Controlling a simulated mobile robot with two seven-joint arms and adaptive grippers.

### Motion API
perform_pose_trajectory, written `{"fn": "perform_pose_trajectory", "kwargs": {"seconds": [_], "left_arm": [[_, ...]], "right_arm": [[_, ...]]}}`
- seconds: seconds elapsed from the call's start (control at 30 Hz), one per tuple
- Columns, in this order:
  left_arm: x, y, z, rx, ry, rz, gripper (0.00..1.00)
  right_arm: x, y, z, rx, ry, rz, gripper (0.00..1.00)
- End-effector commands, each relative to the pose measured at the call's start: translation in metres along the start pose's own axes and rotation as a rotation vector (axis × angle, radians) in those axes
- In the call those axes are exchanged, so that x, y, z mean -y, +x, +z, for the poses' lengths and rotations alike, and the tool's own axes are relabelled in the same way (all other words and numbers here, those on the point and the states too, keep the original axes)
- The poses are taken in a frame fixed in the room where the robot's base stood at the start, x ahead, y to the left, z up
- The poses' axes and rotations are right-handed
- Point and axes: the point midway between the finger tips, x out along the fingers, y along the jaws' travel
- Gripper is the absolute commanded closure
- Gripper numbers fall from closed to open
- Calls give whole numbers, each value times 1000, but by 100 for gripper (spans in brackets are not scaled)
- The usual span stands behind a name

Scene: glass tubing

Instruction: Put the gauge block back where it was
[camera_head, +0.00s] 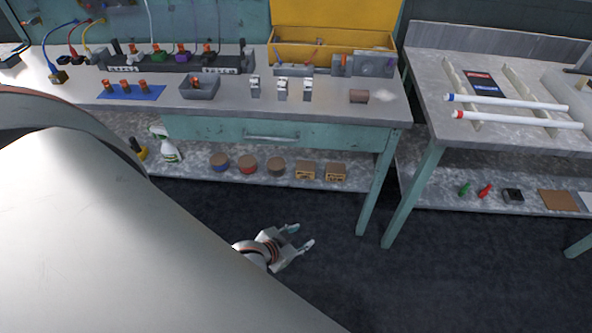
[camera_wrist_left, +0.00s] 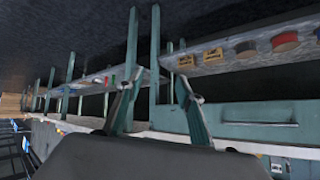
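My left gripper (camera_head: 300,237) hangs over the dark floor in front of the workbench, well below the bench top. Its two fingers are apart with nothing between them. In the left wrist view the fingers (camera_wrist_left: 158,85) also stand apart and empty, with the benches beyond, seen tilted. I cannot pick out for certain which thing is the gauge block. Several small silver pieces (camera_head: 281,88) stand in a row on the bench top, but they are too small to identify. My right gripper is not in view.
The workbench (camera_head: 225,104) carries a grey tray (camera_head: 200,90), a blue mat (camera_head: 130,92), a yellow open box (camera_head: 330,45) and a brown cylinder (camera_head: 358,96). A second table (camera_head: 430,75) stands right, holding white tubes (camera_head: 515,119).

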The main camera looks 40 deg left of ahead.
Motion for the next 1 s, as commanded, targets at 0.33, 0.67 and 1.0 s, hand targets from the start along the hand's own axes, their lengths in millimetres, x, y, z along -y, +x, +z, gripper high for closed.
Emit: {"fn": "perform_pose_trajectory", "kwargs": {"seconds": [0.33, 0.67, 1.0], "left_arm": [[-57, -64, 32, -78, 39, 80, 63], [-57, -65, 32, -79, 39, 81, 63], [-57, -64, 32, -79, 38, 81, 63]], "right_arm": [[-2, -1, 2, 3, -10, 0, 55], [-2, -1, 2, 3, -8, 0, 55], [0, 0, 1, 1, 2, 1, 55]]}}
